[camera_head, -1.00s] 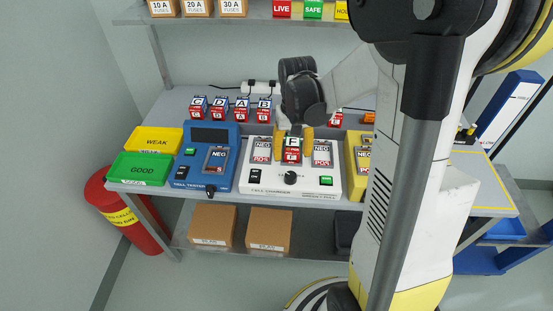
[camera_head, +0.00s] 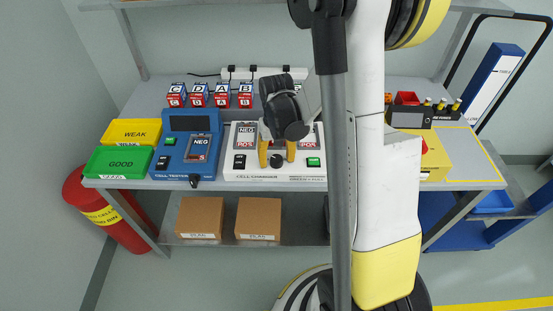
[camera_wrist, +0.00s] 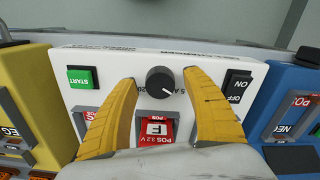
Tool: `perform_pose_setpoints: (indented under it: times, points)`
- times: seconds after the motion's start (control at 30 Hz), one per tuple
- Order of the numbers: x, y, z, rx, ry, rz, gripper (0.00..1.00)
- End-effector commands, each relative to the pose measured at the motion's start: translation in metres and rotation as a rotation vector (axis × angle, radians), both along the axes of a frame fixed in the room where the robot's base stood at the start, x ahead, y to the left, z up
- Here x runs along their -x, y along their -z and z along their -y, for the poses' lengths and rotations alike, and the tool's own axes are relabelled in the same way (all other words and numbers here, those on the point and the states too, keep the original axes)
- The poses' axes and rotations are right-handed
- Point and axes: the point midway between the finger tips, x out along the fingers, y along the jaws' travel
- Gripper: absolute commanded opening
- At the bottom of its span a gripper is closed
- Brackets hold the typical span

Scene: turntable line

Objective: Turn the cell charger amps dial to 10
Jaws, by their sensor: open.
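The white cell charger (camera_head: 232,165) stands on the bench with its black amps dial (camera_head: 277,160) near the front edge. In the wrist view the dial (camera_wrist: 160,82) shows a white pointer mark aimed toward the picture's lower right. Parts of the printed scale beside it are hidden by the fingers. My gripper (camera_head: 277,153) is open, its yellow fingers pointing down at the charger. In the wrist view my gripper (camera_wrist: 160,83) has one fingertip on each side of the dial, with gaps between.
The blue cell tester (camera_head: 178,168) stands left of the charger, a yellow unit (camera_head: 432,158) to the right. Green START (camera_head: 313,162) and black ON/OFF (camera_head: 240,162) switches flank the dial. Several lettered cells (camera_head: 210,95) stand behind. Green GOOD (camera_head: 120,162) and yellow WEAK (camera_head: 132,131) bins lie left.

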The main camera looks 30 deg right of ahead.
Motion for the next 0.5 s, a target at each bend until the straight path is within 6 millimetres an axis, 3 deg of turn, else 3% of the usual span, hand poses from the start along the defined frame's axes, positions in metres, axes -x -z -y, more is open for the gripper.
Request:
perform_pose_setpoints:
  times: [0.03, 0.07, 0.2, 0.23, 0.5]
  points:
    - [0.0, -0.0002, 0.0, 0.0, 0.0, 0.0, 0.58]
    - [0.0, -0.0002, 0.0, 0.0, 0.0, 0.0, 0.5]
    - [0.0, -0.0003, 0.0, 0.0, 0.0, 0.0, 0.07]
    - [0.0, -0.0003, 0.0, 0.0, 0.0, 0.0, 0.03]
    - [0.0, -0.0002, 0.0, 0.0, 0.016, 0.0, 0.02]
